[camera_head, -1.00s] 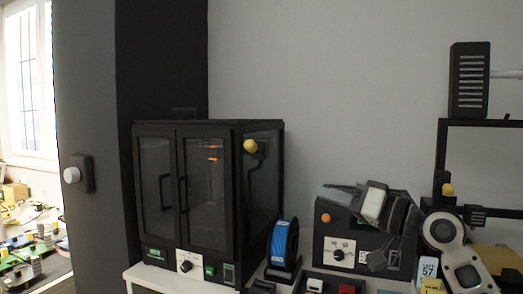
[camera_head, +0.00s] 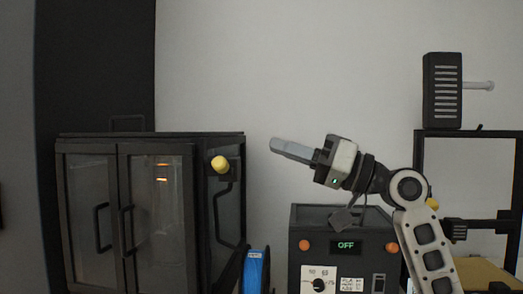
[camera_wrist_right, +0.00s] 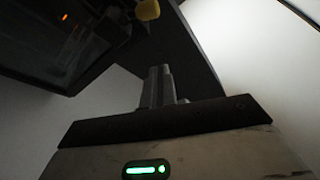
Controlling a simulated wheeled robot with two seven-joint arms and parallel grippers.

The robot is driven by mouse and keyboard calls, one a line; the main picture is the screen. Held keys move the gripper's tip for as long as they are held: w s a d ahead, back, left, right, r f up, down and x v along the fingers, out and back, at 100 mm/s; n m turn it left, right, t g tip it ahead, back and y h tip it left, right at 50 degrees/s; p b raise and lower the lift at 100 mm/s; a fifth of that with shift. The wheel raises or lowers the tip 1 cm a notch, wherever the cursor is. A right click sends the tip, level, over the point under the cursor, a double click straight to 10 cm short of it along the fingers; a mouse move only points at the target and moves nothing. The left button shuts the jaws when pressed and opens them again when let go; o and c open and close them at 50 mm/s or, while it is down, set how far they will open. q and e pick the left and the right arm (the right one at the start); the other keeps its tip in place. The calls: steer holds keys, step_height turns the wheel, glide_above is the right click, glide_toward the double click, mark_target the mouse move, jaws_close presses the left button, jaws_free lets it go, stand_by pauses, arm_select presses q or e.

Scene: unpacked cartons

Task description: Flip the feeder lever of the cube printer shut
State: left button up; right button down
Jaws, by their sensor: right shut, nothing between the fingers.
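The cube printer (camera_head: 150,215) is a black cabinet with two glazed doors at the left of the head view. Its feeder lever (camera_head: 219,163) shows as a yellow knob high on the right side, near the front corner. In the wrist view the lever (camera_wrist_right: 147,10) is at the top, partly cut off by the edge. My right gripper (camera_head: 275,146) is shut and empty. Its fingers point left towards the printer, a gap to the right of the knob and slightly higher in the picture. The closed fingers (camera_wrist_right: 158,72) also show in the wrist view. My left gripper is out of view.
A black box reading OFF (camera_head: 346,245) stands below my right arm. A blue spool (camera_head: 256,272) stands between it and the printer. A black frame (camera_head: 467,134) with a slotted unit (camera_head: 442,90) is at the right. Bare wall lies behind the gripper.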

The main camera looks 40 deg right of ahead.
step_height(320, 180, up, 3)
steer(key=p, duration=0.5)
glide_above(223, 168)
steer(key=w+d, duration=0.1)
steer(key=d, duration=0.3)
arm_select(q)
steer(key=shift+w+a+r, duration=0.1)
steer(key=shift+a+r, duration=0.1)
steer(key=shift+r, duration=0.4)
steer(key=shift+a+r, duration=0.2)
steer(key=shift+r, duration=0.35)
arm_select(e)
steer(key=f, duration=0.1)
steer(key=a+f, duration=0.1)
steer(key=s+f, duration=0.1)
steer(key=f, duration=0.1)
steer(key=shift+a, duration=0.15)
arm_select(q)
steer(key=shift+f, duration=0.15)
